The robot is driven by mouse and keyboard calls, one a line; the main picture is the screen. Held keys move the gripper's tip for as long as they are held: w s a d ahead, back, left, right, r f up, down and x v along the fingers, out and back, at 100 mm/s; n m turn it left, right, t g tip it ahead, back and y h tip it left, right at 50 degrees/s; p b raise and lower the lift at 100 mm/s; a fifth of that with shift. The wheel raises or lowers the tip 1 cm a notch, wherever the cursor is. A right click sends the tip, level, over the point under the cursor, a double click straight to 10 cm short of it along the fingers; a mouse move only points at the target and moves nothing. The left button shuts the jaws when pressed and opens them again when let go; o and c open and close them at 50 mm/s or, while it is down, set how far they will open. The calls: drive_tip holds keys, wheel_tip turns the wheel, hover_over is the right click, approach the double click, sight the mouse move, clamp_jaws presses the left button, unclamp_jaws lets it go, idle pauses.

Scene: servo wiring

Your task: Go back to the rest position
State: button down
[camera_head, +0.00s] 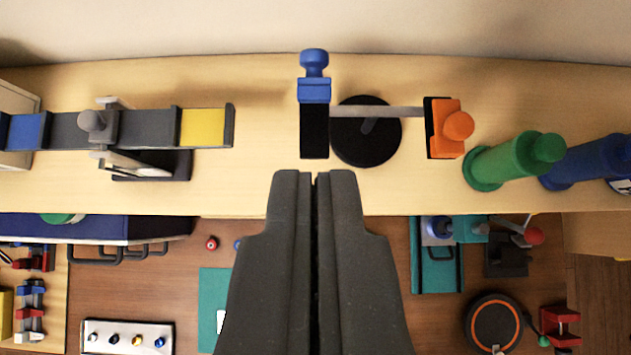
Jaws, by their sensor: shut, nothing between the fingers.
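My gripper (315,178) points forward from the bottom middle of the view. Its two dark fingers are shut against each other with nothing between them. The fingertips show just below a black block with a blue knobbed top (314,80) on the wooden shelf (262,185). I cannot tell how far apart they are in depth. The gripper hides part of the lower surface behind it.
A round black base (366,148) with a grey bar stands beside an orange-knobbed block (446,128). Green (513,160) and blue (588,162) cylinders stand right. A grey rail with a yellow section (203,127) is left. Below lie a white strip with knobs (128,337) and a round black device (494,321).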

drive_tip(key=shift+s+d, duration=0.1)
drive_tip(key=s+d+f+t+b, duration=0.3)
drive_tip(key=s+b, duration=0.4)
drive_tip(key=s, duration=0.3)
drive_tip(key=s+d+f+m+t+b, duration=0.1)
drive_tip(key=s+d+f+t+b, duration=0.2)
drive_tip(key=s+b, duration=0.5)
drive_tip(key=s+d, duration=0.1)
drive_tip(key=s, duration=0.1)
drive_tip(key=shift+s+d+f+t+h, duration=0.15)
drive_tip(key=shift+s+t+h, duration=0.15)
drive_tip(key=shift+t+h, duration=0.1)
